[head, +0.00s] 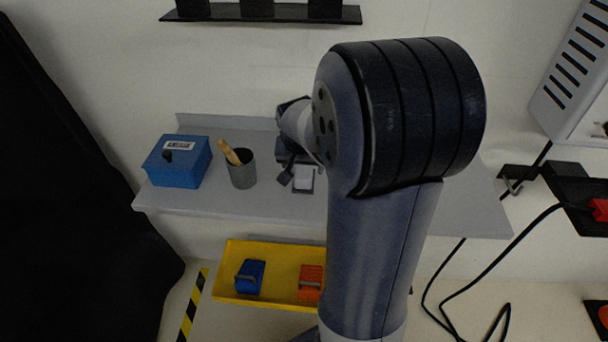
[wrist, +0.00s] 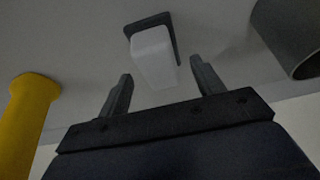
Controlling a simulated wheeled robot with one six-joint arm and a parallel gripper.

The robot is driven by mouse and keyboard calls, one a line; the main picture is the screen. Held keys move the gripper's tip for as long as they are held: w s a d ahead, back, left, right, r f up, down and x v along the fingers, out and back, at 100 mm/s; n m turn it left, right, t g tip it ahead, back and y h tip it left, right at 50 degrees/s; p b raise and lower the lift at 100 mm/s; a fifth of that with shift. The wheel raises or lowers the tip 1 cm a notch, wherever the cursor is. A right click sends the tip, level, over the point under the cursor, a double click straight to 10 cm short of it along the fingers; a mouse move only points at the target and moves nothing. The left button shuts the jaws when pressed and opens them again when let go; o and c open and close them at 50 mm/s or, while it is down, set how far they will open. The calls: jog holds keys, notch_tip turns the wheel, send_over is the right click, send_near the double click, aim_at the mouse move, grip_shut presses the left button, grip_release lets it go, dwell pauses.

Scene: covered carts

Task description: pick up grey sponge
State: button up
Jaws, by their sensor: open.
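A pale grey-white block with a dark grey backing, which looks like the grey sponge (wrist: 153,58), lies on the grey shelf (head: 235,206). In the head view the sponge (head: 304,181) shows as a small pale patch below my gripper (head: 302,169), partly hidden by it. In the wrist view my gripper (wrist: 160,72) is open. Its two fingers stand apart, with the sponge ahead of the gap between them. Nothing is held. I cannot tell the exact distance from the fingertips to the sponge.
A grey cup (head: 242,174) with a wooden-handled tool stands left of the gripper, beside a blue box (head: 178,162). The cup (wrist: 292,35) and a yellow cylinder (wrist: 30,105) flank the sponge in the wrist view. A yellow tray (head: 275,258) sits below. My arm hides the shelf's right-hand middle.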

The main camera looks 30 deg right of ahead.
aim_at(304, 169)
jog(key=shift+x, duration=1.2)
jog(key=shift+c, duration=0.3)
jog(key=c, duration=1.1)
jog(key=shift+r, duration=0.15)
jog(key=shift+c, duration=0.2)
notch_tip(304, 169, up, 10)
jog(key=shift+f, duration=0.1)
